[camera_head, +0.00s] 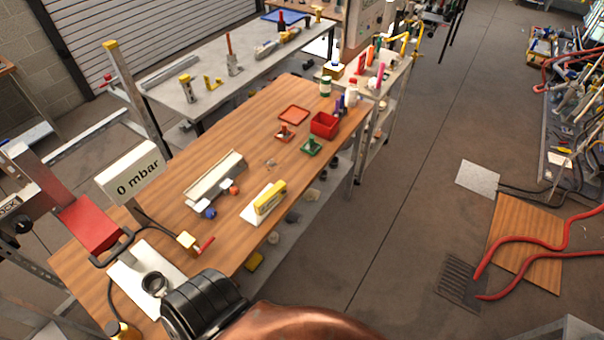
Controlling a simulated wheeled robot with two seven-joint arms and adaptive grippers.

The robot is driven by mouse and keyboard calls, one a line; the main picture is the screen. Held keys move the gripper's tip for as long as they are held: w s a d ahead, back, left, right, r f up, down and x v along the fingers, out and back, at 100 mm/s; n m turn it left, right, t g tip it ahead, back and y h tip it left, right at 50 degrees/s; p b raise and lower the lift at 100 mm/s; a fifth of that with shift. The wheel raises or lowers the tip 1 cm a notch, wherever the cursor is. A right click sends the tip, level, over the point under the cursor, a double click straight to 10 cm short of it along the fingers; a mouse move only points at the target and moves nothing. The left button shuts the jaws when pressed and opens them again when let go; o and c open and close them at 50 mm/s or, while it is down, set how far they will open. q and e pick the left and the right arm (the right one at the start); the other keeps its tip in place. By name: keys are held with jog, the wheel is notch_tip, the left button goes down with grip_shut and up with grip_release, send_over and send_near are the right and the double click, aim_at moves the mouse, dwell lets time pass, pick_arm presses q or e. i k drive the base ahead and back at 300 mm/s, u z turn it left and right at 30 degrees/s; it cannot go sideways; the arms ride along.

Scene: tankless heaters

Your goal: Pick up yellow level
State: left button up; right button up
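The yellow level (270,197) is a short yellow block on a white plate (250,212) near the right edge of the wooden workbench (228,243). Its long side runs up and to the right, and nothing covers it. Neither gripper can be made out in the head view. A black ribbed part and a copper-coloured part fill the bottom middle of the view, below the level; I cannot tell whether they are mine.
A grey metal channel (215,179) with blue and orange round pieces lies left of the level. A sign reading "0 mbar" (130,172) and a red box (90,225) stand further left. A red bin (324,124) is up the bench. Open floor (400,220) lies right.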

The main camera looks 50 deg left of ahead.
aim_at(262, 204)
jog(key=i, duration=1.8)
jog(key=u, duration=3.25)
